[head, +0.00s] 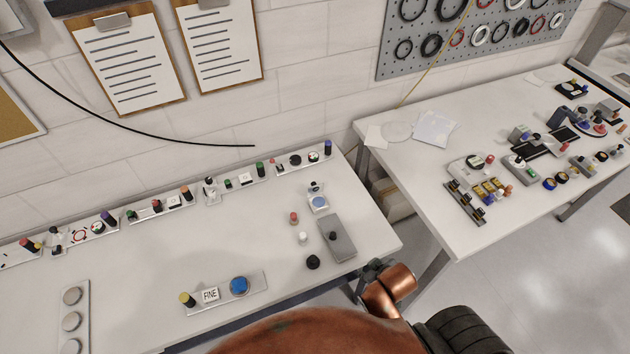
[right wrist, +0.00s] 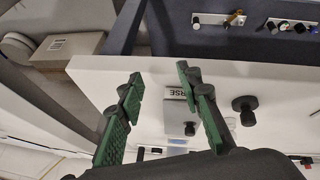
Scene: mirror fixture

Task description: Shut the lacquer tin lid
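I cannot tell for sure which thing is the lacquer tin. A small pale holder (head: 319,203) with a round blue face stands near the right end of the left table, a dark knob just behind it. In front of it lies a grey block (head: 344,247) with a black knob. In the right wrist view a grey block (right wrist: 179,115) with a dark knob and a partly hidden label reading "RSE" shows beyond my fingers. My right gripper (right wrist: 159,74) is open and empty, its green-padded fingers apart. My left gripper is not in view.
A black knob (head: 312,262), a white peg (head: 302,238) and a red-topped peg (head: 294,218) stand left of the block. A plate marked FINE (head: 254,294) lies at the front edge. Strips of fittings line the wall. The left table's middle is clear.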

